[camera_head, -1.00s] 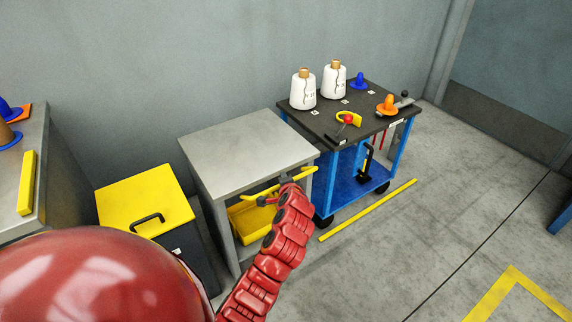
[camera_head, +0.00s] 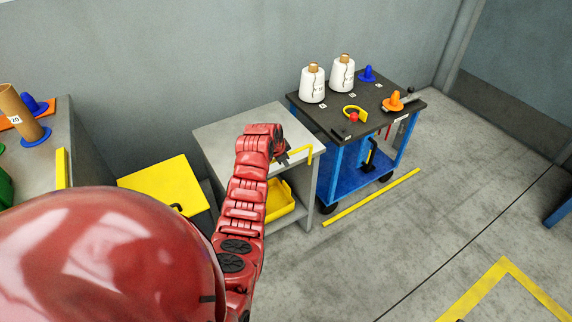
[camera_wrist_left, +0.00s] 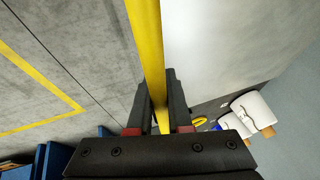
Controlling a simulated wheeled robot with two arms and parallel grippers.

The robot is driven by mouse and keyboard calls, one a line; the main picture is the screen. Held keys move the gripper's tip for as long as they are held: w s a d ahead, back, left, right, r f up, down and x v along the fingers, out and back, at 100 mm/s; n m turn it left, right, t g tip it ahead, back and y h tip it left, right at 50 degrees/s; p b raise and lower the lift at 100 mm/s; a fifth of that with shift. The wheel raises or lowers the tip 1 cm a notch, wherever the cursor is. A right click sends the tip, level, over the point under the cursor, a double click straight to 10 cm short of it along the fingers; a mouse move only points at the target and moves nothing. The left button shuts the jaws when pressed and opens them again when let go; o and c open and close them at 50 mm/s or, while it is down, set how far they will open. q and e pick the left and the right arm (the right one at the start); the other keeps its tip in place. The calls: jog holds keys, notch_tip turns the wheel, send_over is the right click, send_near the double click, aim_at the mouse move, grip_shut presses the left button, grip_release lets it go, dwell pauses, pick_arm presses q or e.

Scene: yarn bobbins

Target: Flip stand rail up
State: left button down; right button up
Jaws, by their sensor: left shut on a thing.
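The stand is a grey table (camera_head: 225,128) left of the blue cart in the head view. Its yellow rail (camera_head: 300,153) is at the front edge near tabletop height, with its right end bent down; my arm hides its left part. My left gripper (camera_head: 284,157) is at the rail. In the left wrist view, the rail (camera_wrist_left: 148,45) runs between the two dark fingers of the left gripper (camera_wrist_left: 158,105), which is shut on it. The grey tabletop (camera_wrist_left: 205,45) lies beside the rail there. My right gripper is not in view.
A yellow bin (camera_head: 282,200) sits on the stand's lower shelf. A blue cart (camera_head: 350,185) with white bobbins (camera_head: 312,85) stands close on the right. A yellow-lidded box (camera_head: 160,185) is at left. The floor (camera_head: 400,240) in front is clear.

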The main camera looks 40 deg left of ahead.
pick_arm(q)
jog(key=shift+a+f+h+b, duration=0.1)
jog(key=shift+a+h+b, duration=0.2)
jog(key=shift+h, duration=0.1)
dwell(0.3)
jog(key=c, duration=0.8)
grip_release()
jog(key=shift+w, duration=0.1)
jog(key=shift+c, duration=0.2)
jog(key=v, duration=1.1)
jog(key=shift+w+a+r+b, duration=0.1)
jog(key=shift+a+r+b, duration=0.05)
jog(key=shift+r+b, duration=0.25)
jog(key=p+v, duration=0.3)
jog(key=v, duration=0.3)
jog(key=shift+w+p, duration=0.1)
jog(key=shift+p, duration=0.2)
